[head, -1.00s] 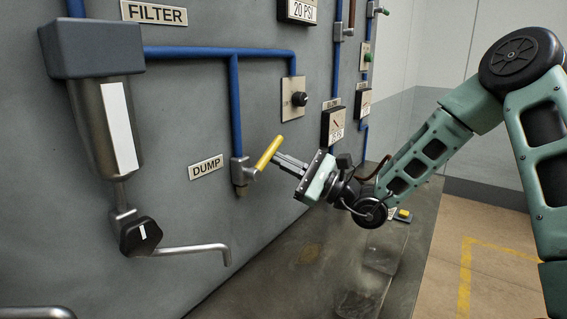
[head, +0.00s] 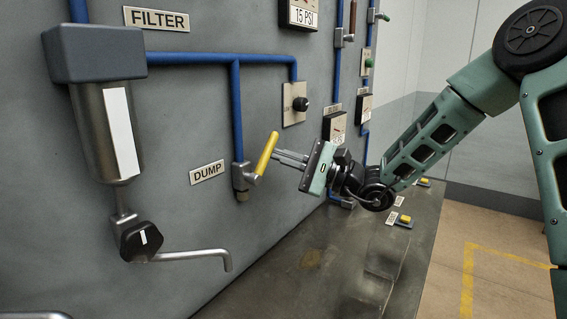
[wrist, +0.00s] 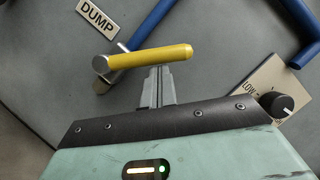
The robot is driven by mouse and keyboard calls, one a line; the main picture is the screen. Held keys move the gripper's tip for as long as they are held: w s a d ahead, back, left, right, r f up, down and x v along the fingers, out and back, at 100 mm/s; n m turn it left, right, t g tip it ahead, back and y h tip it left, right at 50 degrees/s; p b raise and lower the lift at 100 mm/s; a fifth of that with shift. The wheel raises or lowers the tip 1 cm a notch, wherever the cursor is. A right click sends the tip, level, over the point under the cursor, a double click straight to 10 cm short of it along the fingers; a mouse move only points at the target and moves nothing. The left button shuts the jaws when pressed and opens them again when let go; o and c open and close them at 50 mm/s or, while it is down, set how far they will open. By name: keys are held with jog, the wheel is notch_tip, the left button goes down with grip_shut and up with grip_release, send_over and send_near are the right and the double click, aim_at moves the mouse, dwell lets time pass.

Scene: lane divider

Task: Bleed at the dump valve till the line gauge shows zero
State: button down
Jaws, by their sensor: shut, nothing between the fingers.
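The dump valve (head: 241,175) is on the grey panel beside the DUMP label (head: 207,172). Its yellow lever (head: 267,153) stands steeply, leaning right at the top; it also shows in the wrist view (wrist: 150,57), lying nearly level there. My gripper (head: 278,156) is shut and empty, its fingertips right at the lever's side. In the wrist view the fingertips (wrist: 160,72) meet the lever's lower edge; whether they touch I cannot tell. A gauge plate (head: 302,15) at the top edge reads 15 PSI; its dial is cut off, and which gauge is the line gauge is unclear.
A filter (head: 95,130) with a dark knob (head: 140,240) and bent spout is at left. A black selector knob (head: 299,104) sits above my gripper. Smaller gauges (head: 335,125) are to the right. A dark bench top (head: 345,260) lies below, mostly clear.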

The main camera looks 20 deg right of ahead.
jog(key=shift+s+a+r+n+g+b, duration=0.15)
jog(key=shift+r+n+g, duration=0.1)
jog(key=shift+n, duration=0.3)
jog(key=shift+s+a+r+n+g+b, duration=0.15)
jog(key=shift+r+n+g, duration=0.1)
jog(key=shift+n, duration=0.3)
jog(key=shift+w, duration=0.1)
